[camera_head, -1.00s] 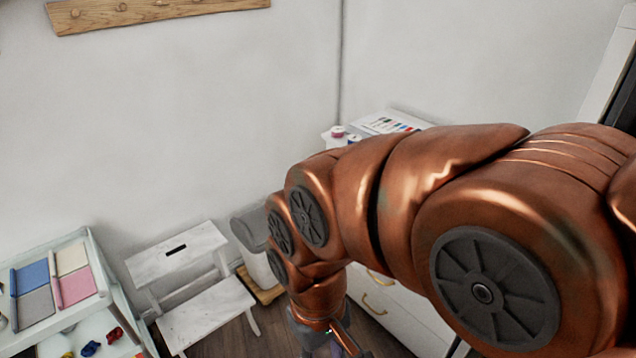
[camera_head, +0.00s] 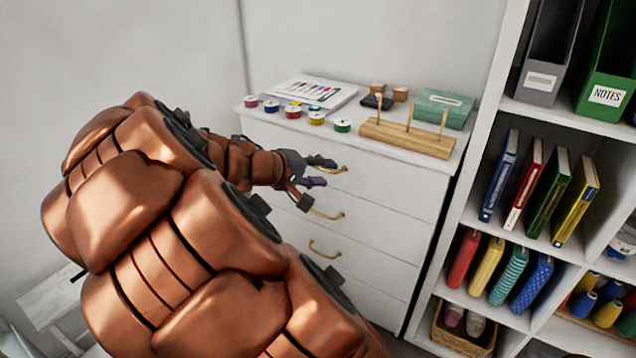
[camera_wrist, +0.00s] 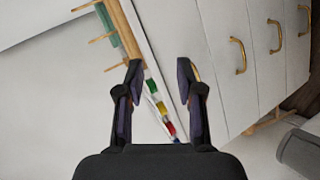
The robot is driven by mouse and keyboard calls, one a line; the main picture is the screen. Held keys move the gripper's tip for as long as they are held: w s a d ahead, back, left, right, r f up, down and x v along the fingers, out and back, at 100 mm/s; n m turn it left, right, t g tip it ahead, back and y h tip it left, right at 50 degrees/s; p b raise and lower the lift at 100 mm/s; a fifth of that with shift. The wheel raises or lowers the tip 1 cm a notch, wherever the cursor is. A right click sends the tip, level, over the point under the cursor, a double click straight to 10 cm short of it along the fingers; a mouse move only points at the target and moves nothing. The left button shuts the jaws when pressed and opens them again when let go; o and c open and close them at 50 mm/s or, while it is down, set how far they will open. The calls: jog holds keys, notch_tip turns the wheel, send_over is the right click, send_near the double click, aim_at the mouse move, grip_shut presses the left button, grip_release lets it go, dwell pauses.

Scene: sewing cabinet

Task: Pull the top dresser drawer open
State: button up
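The white dresser (camera_head: 385,235) stands against the wall, its drawer fronts looking flush. The top drawer (camera_head: 385,184) has a brass handle (camera_head: 341,169), partly hidden by my gripper (camera_head: 321,172) in the head view. My gripper is at the left part of that drawer front, its fingertips close to the handle. In the wrist view my gripper (camera_wrist: 160,69) is open, with nothing held between its fingers. A bit of brass (camera_wrist: 195,72) shows behind the right finger, mostly hidden. Whether finger and handle touch, I cannot tell.
Thread spools (camera_head: 293,111), a paper chart (camera_head: 310,92), a wooden peg rack (camera_head: 410,138) and a green box (camera_head: 443,108) sit on the dresser top. Lower handles (camera_head: 325,250) stick out below. A white shelf (camera_head: 470,165) with books stands close on the right.

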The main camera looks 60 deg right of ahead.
jog(key=w+d+f+n+h+b, duration=0.2)
jog(key=w+d+f+h+b, duration=0.2)
jog(key=w+d+f+b, duration=0.25)
jog(key=n+t+b, duration=0.3)
jog(key=n+t, duration=0.1)
send_near(317, 168)
jog(key=d+f, duration=0.1)
jog(key=d, duration=0.2)
jog(key=shift+h, duration=0.3)
jog(key=shift+d+f+p, duration=0.15)
jog(key=shift+d+f, duration=0.05)
jog(key=shift+d, duration=1.65)
jog(key=shift+d+f+p, duration=0.15)
jog(key=shift+d+f, duration=0.05)
jog(key=shift+d, duration=1.6)
grip_shut()
